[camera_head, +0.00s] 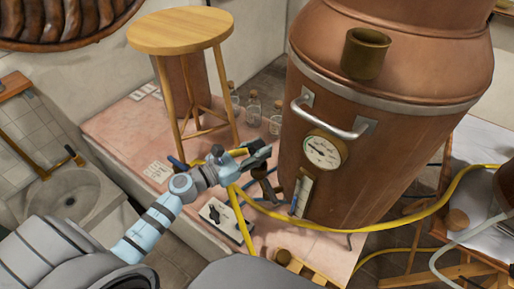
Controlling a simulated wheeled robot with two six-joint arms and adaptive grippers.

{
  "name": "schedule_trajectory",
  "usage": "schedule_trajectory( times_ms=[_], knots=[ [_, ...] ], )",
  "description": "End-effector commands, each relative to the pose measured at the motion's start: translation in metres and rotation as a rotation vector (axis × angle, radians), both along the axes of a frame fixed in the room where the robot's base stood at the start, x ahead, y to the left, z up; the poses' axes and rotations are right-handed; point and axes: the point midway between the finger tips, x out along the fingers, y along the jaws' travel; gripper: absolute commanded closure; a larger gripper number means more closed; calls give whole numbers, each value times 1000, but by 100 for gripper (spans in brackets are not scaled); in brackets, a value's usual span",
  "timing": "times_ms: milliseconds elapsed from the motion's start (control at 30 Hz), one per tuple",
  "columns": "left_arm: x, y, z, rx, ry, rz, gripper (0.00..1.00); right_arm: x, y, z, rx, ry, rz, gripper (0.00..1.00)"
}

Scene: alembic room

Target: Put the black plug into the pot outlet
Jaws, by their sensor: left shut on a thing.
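The large copper pot (390,130) stands at the right, with a gauge and a steel handle on its front. A short brass pipe with an open top (365,56) sticks out of its shoulder and looks like the pot outlet. My left gripper (255,154) is left of the pot, well below and apart from that pipe. It is shut on a small dark thing, which looks like the black plug; dark fingers hide most of it, so its outline is unclear. My right gripper is not in view.
A wooden stool (180,32) stands on the pink platform (118,125), behind my left arm. Small glass bottles (253,107) stand between stool and pot. A yellow hose (400,216) runs across the pot's lower front. A stone basin (72,196) is at left.

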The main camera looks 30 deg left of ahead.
Motion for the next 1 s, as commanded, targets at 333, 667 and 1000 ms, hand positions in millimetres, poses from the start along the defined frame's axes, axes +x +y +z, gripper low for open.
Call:
schedule_trajectory(
  times_ms=[333,667,1000],
  knots=[
    [0,0,-4,0,0,0,100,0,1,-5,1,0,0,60],
    [0,0,-8,0,0,0,100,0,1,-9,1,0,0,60],
    [0,0,-9,0,0,0,100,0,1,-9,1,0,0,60]
  ],
)
